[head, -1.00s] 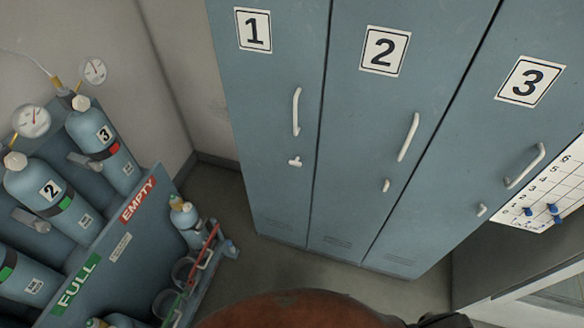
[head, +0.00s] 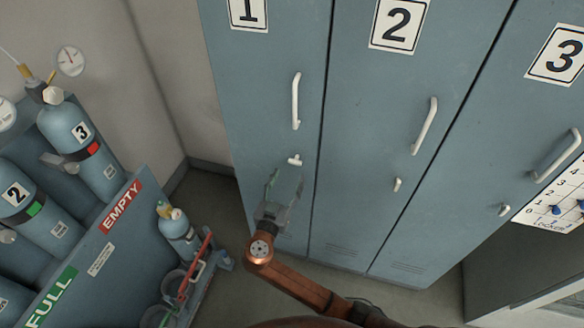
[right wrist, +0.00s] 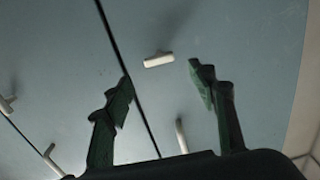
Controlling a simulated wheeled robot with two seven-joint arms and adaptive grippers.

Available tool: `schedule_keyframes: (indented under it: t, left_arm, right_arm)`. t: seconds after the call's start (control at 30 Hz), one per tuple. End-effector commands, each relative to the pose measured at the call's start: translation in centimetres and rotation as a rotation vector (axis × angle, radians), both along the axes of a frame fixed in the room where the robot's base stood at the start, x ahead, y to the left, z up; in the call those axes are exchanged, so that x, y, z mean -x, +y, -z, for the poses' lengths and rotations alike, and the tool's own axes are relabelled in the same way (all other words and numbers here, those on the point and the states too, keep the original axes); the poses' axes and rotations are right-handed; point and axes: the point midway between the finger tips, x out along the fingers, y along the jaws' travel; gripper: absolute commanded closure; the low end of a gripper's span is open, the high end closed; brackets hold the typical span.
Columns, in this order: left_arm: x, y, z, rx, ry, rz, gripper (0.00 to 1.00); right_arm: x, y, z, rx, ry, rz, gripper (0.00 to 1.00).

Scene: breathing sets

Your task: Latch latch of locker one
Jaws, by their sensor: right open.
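Locker one (head: 265,95) is the leftmost blue-grey door and appears closed. Its latch (head: 294,160) is a small white bar lying crosswise below the long white handle (head: 296,101). My right gripper (head: 285,181) is open and empty, pointing up at the door just below the latch. In the right wrist view the latch (right wrist: 158,60) shows between the spread green fingers (right wrist: 160,76), a little beyond their tips, with no contact visible. My left gripper is not in view.
Locker two's latch (head: 397,185) and locker three's latch (head: 504,210) stand nearly upright. A rack (head: 100,225) of gas cylinders stands at the left, with a small cylinder (head: 180,235) beside it. A white chart (head: 556,212) hangs at the right.

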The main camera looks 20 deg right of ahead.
Motion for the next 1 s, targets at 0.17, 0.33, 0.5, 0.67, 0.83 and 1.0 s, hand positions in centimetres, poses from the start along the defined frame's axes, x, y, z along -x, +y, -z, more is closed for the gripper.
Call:
schedule_keyframes:
  t: [0.17,0.33,0.5,0.67,0.83,1.0]
  left_arm:
    - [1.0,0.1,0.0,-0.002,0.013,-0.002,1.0]
    - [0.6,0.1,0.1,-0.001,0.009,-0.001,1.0]
    - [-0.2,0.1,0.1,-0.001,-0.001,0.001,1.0]
    - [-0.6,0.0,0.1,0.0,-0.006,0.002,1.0]
    - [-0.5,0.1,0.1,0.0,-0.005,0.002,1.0]
    - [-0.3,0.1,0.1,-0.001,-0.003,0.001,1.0]
  right_arm:
    - [-2.5,-1.7,-0.1,0.004,0.0,0.0,0.48]
    - [-4.2,-2.9,0.0,0.004,0.003,0.0,0.48]
    - [-4.8,-3.2,0.1,0.002,0.005,-0.001,0.48]
    - [-4.8,-3.2,0.1,0.002,0.005,-0.001,0.48]
    - [-4.8,-3.2,0.2,0.002,0.005,-0.001,0.55]
    - [-4.8,-3.2,0.2,0.002,0.005,-0.001,0.67]
